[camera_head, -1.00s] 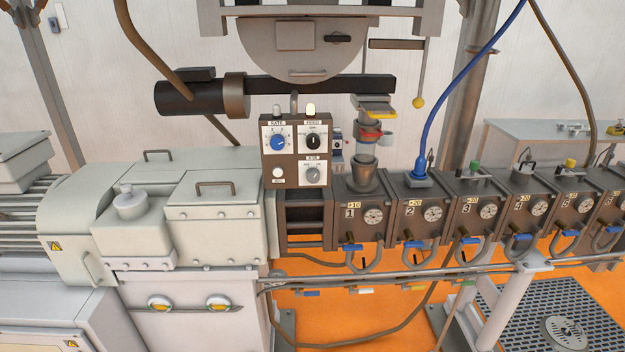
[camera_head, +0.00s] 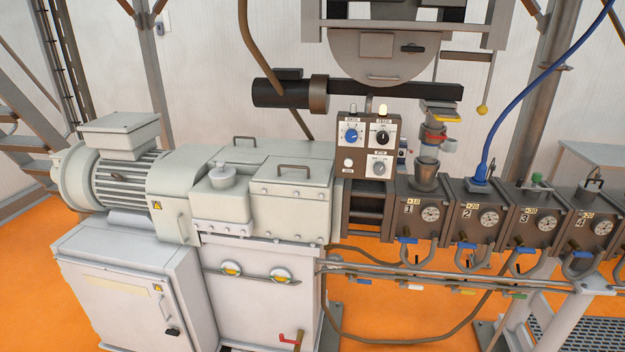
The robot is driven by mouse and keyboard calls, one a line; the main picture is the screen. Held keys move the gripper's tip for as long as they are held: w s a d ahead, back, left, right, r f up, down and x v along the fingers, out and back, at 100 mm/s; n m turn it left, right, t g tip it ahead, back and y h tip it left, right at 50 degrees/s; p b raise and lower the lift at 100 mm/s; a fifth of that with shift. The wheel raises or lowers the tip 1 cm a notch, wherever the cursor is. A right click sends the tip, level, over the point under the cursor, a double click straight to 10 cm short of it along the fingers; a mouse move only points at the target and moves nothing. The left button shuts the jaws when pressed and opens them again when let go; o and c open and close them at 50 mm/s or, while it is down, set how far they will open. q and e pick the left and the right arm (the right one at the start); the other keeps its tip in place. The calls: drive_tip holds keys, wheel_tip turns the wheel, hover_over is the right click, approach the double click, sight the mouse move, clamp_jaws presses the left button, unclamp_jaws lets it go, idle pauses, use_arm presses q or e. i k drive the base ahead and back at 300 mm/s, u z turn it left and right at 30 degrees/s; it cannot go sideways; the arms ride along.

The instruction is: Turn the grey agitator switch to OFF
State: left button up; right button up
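The brown control box (camera_head: 368,146) stands above the first barrel section, near the middle of the head view. The grey switch (camera_head: 379,168) is at the lower right of its panel. Above it is a black knob (camera_head: 382,138); at the upper left is a blue knob (camera_head: 351,135). A white round button (camera_head: 348,162) is at the lower left. The labels are too small to read, so I cannot tell the grey switch's setting. Neither of my grippers is in view.
A grey motor (camera_head: 128,175) and gearbox housing (camera_head: 290,205) fill the left. Numbered barrel sections (camera_head: 480,217) with gauges run right. A white cabinet (camera_head: 135,290) stands front left. A blue cable (camera_head: 520,90) hangs at the right. Orange floor (camera_head: 375,325) shows below.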

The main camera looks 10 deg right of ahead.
sight(379, 167)
drive_tip(key=u, duration=1)
drive_tip(key=i, duration=0.75)
drive_tip(key=z, duration=0.25)
